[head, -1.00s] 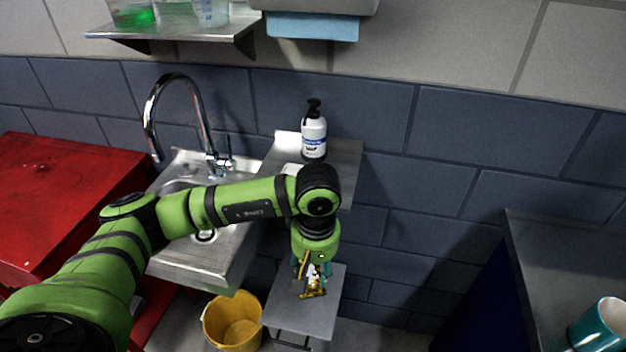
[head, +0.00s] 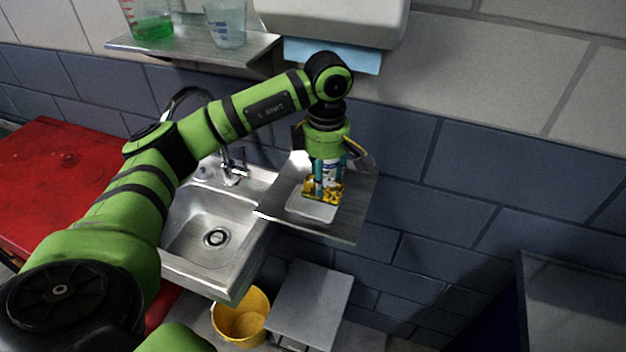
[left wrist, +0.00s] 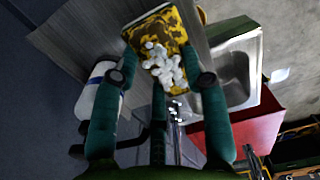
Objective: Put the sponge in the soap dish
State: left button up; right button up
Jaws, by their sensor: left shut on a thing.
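My left gripper (head: 323,180) points down over the steel side shelf and is shut on the sponge (head: 328,194). The sponge is yellow with dark patches; in the left wrist view it (left wrist: 150,25) sits between my teal fingers, with white foam on its face. The soap dish (head: 312,209) is a pale, shallow dish on the shelf, just below and in front of the sponge. The sponge overlaps the dish in the head view; I cannot tell whether they touch. I cannot make out the dish in the left wrist view. My right gripper is not in view.
The white bottle (left wrist: 92,92) stands close to my left gripper and is mostly hidden in the head view. The sink (head: 205,225) with its faucet (head: 232,172) lies left of the shelf (head: 350,222). A yellow bucket (head: 240,318) and a grey stool (head: 312,300) stand below.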

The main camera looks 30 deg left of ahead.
aim_at(313, 174)
pick_arm(q)
jog(key=a+f, duration=0.1)
jog(key=w+a+f+p, duration=0.1)
jog(key=a, duration=0.1)
jog(key=shift+a, duration=0.15)
notch_tip(313, 174, down, 4)
jog(key=shift+r+p, duration=0.1)
jog(key=shift+p, duration=1.15)
jog(key=shift+f, duration=0.2)
jog(key=shift+f, duration=0.1)
jog(key=shift+f+b, duration=0.2)
jog(key=shift+b, duration=0.15)
jog(key=o, duration=0.9)
jog(key=shift+r, duration=0.15)
jog(key=shift+o, duration=0.2)
